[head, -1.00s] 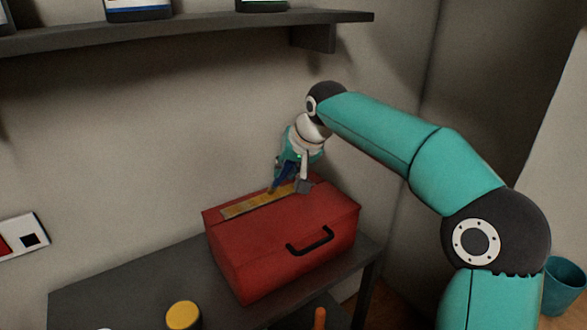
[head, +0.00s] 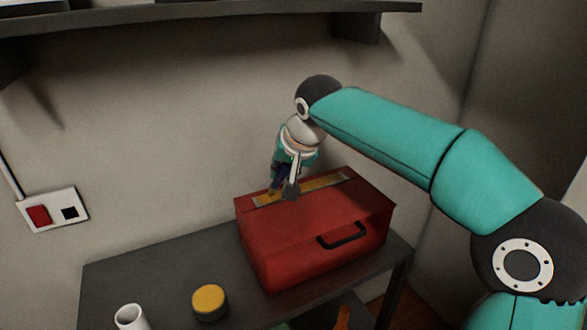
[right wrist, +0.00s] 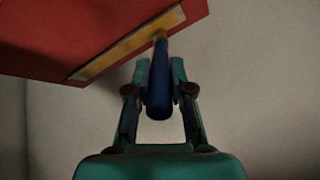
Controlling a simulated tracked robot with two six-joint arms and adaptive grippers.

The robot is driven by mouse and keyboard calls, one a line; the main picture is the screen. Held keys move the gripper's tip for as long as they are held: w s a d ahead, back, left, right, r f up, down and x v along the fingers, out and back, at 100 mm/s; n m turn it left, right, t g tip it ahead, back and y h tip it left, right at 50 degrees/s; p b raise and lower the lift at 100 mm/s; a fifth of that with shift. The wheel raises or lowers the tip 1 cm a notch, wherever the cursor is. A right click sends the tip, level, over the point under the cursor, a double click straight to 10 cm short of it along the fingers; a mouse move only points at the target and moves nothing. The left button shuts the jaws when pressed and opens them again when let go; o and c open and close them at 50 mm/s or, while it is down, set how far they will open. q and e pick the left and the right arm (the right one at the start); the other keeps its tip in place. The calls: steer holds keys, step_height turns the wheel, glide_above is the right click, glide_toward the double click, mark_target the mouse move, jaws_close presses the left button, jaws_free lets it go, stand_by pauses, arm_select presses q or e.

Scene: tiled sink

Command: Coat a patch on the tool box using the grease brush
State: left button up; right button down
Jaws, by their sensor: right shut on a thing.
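The red tool box (head: 290,245) stands on the dark table, with a long yellow patch (head: 322,186) in a pale frame on its lid. My right gripper (head: 282,188) is over the left end of the patch, pointing down. It is shut on the grease brush (right wrist: 160,80), whose dark blue handle shows between the fingers in the right wrist view. The brush's tip meets the patch (right wrist: 118,46) in that view; whether it touches I cannot tell. The tool box (right wrist: 70,30) fills the upper left there. My left gripper is not in view.
A yellow-topped round tin (head: 209,301) and a white cup-like thing (head: 131,317) stand at the front of the dark table (head: 140,280). A shelf (head: 220,15) hangs above. A socket panel (head: 54,210) is on the wall at left.

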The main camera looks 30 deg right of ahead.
steer(key=a+r+p, duration=0.4)
steer(key=r+p, duration=0.2)
steer(key=r, duration=0.2)
stand_by(0.6)
stand_by(0.6)
